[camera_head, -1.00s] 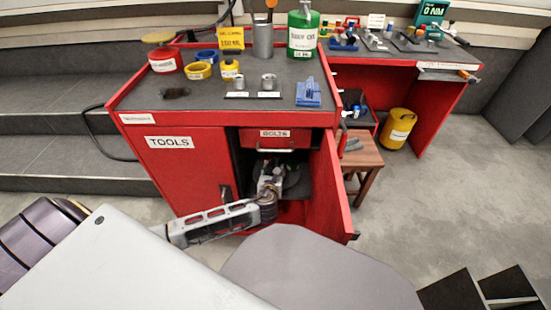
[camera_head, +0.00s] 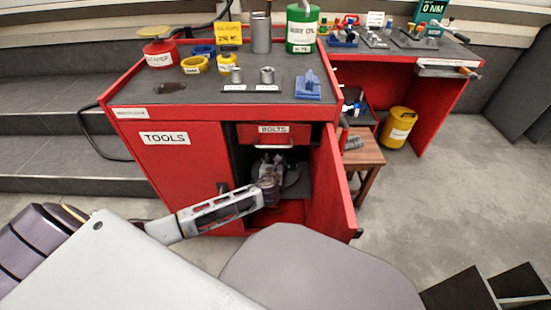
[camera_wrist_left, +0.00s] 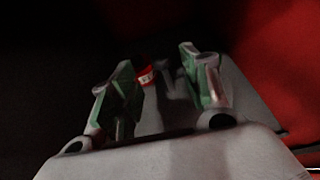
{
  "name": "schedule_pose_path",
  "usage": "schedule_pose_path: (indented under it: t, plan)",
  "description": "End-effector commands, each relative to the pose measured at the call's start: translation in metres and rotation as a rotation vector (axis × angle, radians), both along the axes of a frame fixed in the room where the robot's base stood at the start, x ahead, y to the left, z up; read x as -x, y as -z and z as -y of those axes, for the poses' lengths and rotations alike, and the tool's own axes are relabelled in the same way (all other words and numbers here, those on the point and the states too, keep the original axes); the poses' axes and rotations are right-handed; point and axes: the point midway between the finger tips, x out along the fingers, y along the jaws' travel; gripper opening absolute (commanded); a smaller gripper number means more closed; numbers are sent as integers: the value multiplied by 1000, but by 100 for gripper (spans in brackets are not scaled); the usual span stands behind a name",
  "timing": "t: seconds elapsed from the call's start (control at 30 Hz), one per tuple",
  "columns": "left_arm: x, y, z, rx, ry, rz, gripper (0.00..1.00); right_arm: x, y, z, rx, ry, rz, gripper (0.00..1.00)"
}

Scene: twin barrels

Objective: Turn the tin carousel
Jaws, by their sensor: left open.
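My left arm reaches through the open right-hand door of the red cabinet (camera_head: 180,185). Its gripper (camera_head: 272,160) is inside, below the BOLTS drawer, with fingers small and dim. In the left wrist view the gripper (camera_wrist_left: 157,65) is open, its two green-padded fingers apart. A small red tin (camera_wrist_left: 146,75) with a white label shows between and beyond the fingers; I cannot tell whether anything touches it. A dark rounded surface (camera_head: 295,180) beside the hand may be the carousel; its outline is mostly hidden. My right gripper is out of view.
The cabinet door (camera_head: 332,185) stands open just right of my arm. The BOLTS drawer (camera_head: 273,134) is close above the hand. A wooden stool (camera_head: 364,160) and yellow can (camera_head: 398,127) stand farther right. Tins, bottle and fittings cover the worktop (camera_head: 190,100).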

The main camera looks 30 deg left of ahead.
Motion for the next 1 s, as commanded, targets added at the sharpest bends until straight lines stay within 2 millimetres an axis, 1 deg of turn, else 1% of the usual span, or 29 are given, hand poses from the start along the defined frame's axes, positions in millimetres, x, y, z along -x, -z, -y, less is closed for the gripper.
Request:
schedule_pose_path:
  t: [0.1, 0.43, 0.6, 0.8, 1.0]
  plan:
    - [-10, 5, -4, 0, -1, 1, 47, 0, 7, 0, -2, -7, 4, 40]
    - [-35, 17, -13, 1, 0, 0, 47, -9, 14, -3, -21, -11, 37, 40]
    - [-47, 22, -18, 2, -1, 1, 47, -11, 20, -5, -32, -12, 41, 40]
    - [-55, 25, -21, 1, 0, 0, 47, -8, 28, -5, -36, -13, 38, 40]
    - [-58, 26, -22, 1, 1, 0, 47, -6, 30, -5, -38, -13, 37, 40]
